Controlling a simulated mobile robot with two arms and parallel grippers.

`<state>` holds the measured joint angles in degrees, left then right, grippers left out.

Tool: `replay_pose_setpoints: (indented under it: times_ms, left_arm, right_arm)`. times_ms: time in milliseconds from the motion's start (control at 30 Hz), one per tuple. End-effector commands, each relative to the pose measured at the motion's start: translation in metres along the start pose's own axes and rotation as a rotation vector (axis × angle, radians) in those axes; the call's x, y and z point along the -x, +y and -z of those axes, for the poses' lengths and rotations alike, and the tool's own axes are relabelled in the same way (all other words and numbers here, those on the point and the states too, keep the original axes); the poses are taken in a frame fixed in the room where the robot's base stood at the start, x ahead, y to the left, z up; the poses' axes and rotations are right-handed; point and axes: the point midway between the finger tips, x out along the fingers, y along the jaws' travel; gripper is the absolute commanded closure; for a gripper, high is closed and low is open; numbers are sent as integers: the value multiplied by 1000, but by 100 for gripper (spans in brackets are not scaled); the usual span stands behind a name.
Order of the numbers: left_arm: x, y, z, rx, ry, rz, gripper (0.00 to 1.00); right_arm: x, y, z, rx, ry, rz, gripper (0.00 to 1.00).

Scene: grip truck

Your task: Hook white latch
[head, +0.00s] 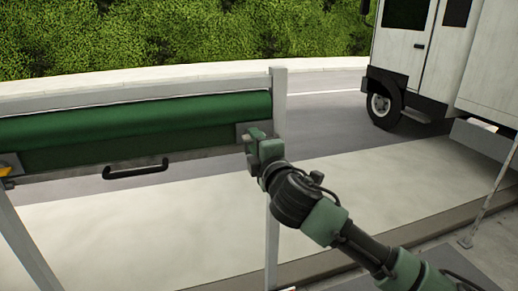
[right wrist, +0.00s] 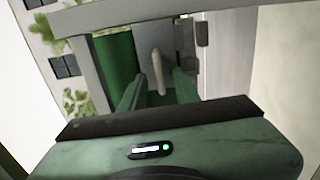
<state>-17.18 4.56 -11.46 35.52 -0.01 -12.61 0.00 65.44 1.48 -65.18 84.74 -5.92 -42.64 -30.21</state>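The white latch (right wrist: 157,72) shows in the right wrist view as a pale, narrow upright piece in front of a grey-green plate. My right gripper (right wrist: 160,78) has its two green fingers apart, one on each side of the latch, with a visible gap on both sides. In the head view my right gripper (head: 257,145) is at the grey bracket at the right end of the green roll (head: 130,118), beside the white post. The latch cannot be made out there, as the gripper covers that spot. My left gripper is not seen.
The white post (head: 279,95) stands right behind my right gripper. A black handle (head: 136,169) hangs below the green roll. A small yellow-orange part (head: 5,172) shows at the left edge.

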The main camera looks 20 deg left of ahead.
Motion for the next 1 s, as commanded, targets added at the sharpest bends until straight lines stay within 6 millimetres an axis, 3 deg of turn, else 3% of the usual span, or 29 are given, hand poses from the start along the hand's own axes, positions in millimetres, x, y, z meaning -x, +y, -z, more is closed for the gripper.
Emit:
replay_pose_setpoints:
  times_ms: [300,500,867,1000]
  left_arm:
    - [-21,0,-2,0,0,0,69]
    - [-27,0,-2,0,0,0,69]
    - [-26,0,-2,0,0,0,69]
    - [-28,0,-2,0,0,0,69]
  right_arm:
    - [48,-5,0,1,1,0,69]
    - [69,-3,0,0,-1,2,69]
    - [72,-2,-1,0,-2,3,69]
    - [64,-24,-14,-55,-23,33,69]
